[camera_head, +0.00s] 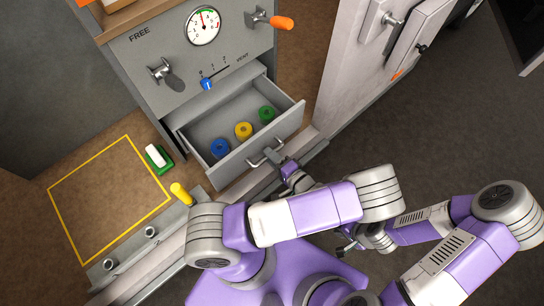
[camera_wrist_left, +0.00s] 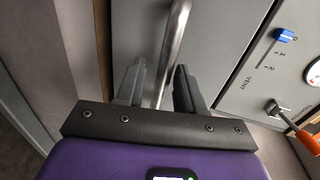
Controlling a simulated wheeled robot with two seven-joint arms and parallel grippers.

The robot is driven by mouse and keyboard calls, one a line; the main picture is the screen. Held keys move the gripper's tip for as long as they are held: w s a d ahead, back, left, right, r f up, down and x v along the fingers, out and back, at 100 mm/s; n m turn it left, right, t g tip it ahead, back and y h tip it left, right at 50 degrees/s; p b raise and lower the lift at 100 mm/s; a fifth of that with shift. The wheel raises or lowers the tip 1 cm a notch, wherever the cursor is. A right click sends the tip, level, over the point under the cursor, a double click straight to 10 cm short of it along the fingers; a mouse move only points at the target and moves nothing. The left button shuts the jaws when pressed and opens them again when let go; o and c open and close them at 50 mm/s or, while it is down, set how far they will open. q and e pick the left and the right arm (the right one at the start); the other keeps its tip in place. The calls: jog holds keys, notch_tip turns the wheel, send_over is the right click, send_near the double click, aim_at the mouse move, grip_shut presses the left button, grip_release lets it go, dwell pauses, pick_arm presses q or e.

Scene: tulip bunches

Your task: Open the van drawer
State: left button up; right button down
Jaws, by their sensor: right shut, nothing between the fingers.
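The van drawer (camera_head: 235,125) is a grey metal drawer, pulled well out of the cabinet in the head view. It holds a blue, a yellow and a green round piece. Its bar handle (camera_head: 266,153) is on the front panel; the bar also runs through the left wrist view (camera_wrist_left: 174,45). My left gripper (camera_head: 278,159) is at the handle, with its fingers (camera_wrist_left: 160,88) on either side of the bar. They look apart, with small gaps beside the bar. My right gripper (camera_head: 346,245) is shut and empty, low in the head view, away from the drawer and partly hidden by my arm.
Above the drawer, the cabinet panel carries a gauge (camera_head: 203,26), an orange-handled lever (camera_head: 280,22), a blue slider (camera_head: 207,85) and a latch (camera_head: 168,75). Left of the drawer are a green-and-white block (camera_head: 158,157) and a yellow-outlined floor square (camera_head: 80,178). A pale door (camera_head: 352,65) stands right.

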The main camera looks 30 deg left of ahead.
pick_arm(q)
jog(key=shift+d, duration=0.1)
jog(key=p+v, duration=0.1)
jog(key=v, duration=0.6)
jog(key=shift+d+p, duration=0.2)
jog(key=shift+p, duration=0.15)
jog(key=shift+s, duration=0.1)
notch_tip(320, 180, down, 10)
jog(key=w+n+g+h, duration=0.1)
jog(key=w+n+h, duration=0.1)
jog(key=h, duration=0.7)
jog(key=s+d+n+g+h, duration=0.3)
jog(key=s+h, duration=0.4)
jog(key=h, duration=0.3)
jog(key=shift+s+d+r+n, duration=0.3)
jog(key=shift+d+r+n, duration=0.25)
jog(key=shift+d, duration=0.45)
